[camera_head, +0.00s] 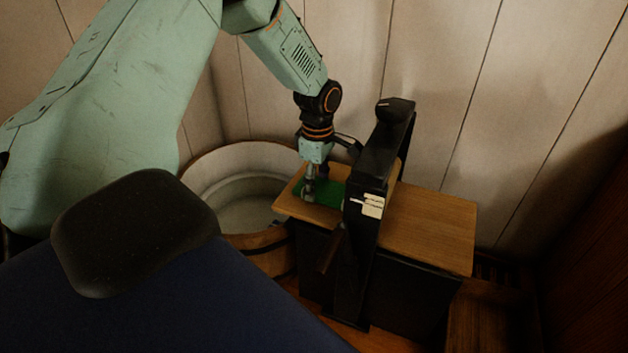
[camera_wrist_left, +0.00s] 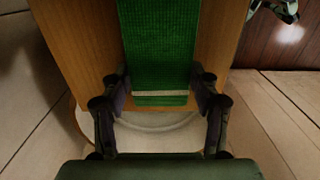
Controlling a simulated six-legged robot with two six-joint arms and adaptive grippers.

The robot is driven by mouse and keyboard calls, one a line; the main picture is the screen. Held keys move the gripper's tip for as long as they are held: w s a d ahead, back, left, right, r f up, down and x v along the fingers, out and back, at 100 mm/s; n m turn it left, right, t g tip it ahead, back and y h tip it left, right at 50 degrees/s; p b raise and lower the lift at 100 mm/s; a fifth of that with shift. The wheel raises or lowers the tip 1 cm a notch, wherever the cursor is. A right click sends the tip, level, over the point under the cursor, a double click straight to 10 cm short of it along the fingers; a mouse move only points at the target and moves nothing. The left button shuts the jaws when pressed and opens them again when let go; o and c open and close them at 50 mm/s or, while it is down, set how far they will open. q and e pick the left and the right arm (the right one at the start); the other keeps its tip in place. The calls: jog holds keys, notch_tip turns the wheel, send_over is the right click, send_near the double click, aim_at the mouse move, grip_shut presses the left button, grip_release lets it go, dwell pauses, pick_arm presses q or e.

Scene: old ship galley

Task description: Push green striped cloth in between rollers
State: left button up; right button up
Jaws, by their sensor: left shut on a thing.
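My left gripper (camera_head: 309,194) points down at the cloth's left end. The rollers inside the frame are hidden from view.
A round wooden tub (camera_head: 240,166) stands left of the board, partly under its edge. Pale plank walls (camera_head: 470,90) rise close behind. The board right of the frame is bare. A crank-like bar (camera_head: 330,250) sticks out at the frame's front.

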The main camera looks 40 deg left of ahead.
pick_arm(q)
jog(key=shift+w+d+r, duration=0.1)
jog(key=shift+w+d, duration=0.1)
jog(key=shift+d, duration=0.35)
jog(key=shift+w+d, duration=0.1)
jog(key=shift+d, duration=0.35)
jog(key=o, duration=1.3)
jog(key=shift+o, duration=0.2)
